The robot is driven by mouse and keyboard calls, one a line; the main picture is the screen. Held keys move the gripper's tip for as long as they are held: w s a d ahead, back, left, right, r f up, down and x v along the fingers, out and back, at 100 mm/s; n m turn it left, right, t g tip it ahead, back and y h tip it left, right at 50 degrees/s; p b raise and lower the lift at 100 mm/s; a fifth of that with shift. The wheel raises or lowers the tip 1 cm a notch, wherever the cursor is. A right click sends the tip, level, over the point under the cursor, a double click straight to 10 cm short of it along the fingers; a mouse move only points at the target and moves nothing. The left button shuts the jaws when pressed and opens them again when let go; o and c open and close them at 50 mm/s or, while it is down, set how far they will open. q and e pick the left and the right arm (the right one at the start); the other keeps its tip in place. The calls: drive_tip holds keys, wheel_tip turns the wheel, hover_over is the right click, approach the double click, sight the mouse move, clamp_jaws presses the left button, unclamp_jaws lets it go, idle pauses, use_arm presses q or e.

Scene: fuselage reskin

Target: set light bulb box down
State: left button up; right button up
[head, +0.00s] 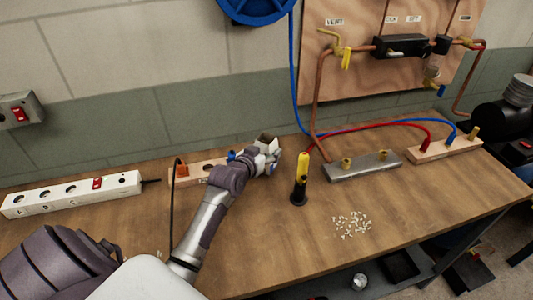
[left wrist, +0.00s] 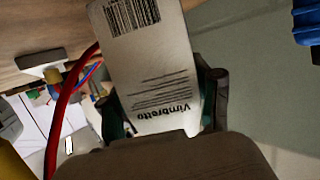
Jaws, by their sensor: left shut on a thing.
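The light bulb box (left wrist: 150,60) fills the middle of the left wrist view, a pale carton with a barcode and printed lettering. My left gripper (left wrist: 165,110) is shut on it, with a finger on each side. In the head view my left gripper (head: 266,158) is over the back part of the wooden bench (head: 250,240), near the wall. The box is mostly hidden by the gripper there, and I cannot tell whether it touches the bench. My right gripper is not in view.
A yellow and black upright tool (head: 300,180) stands just right of the gripper. A wooden block (head: 198,172) lies left of it, near a white power strip (head: 70,193). A metal bar (head: 362,165) and small white pieces (head: 351,223) are to the right. The front middle bench is clear.

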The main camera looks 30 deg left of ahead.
use_arm(q)
drive_tip(key=shift+f, duration=0.6)
drive_tip(key=o, duration=1.1)
drive_tip(key=shift+f, duration=0.15)
drive_tip(key=shift+r, duration=0.2)
drive_tip(key=b+v, duration=0.1)
drive_tip(key=v, duration=1.1)
drive_tip(key=shift+a, duration=0.1)
